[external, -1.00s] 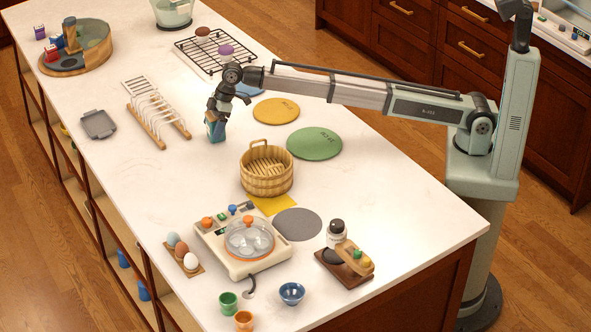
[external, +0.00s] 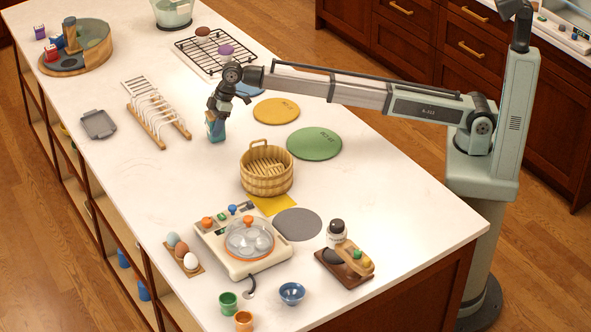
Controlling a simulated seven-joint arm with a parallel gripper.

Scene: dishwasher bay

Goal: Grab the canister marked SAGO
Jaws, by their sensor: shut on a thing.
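My gripper (external: 217,113) points down over the middle of the counter and is shut on a small blue-green canister (external: 216,131). The canister is upright or nearly so, with its top hidden by the jaws. Its marking is too small to read, so I cannot tell if it says SAGO. I cannot tell whether its base touches the counter.
A dish rack (external: 158,115) stands just left of my gripper, and a wooden basket (external: 267,172) stands in front to the right. Yellow (external: 276,110) and green (external: 314,144) round mats lie to the right. An egg cooker (external: 245,240) is nearer the front. Bare counter lies front-left of the canister.

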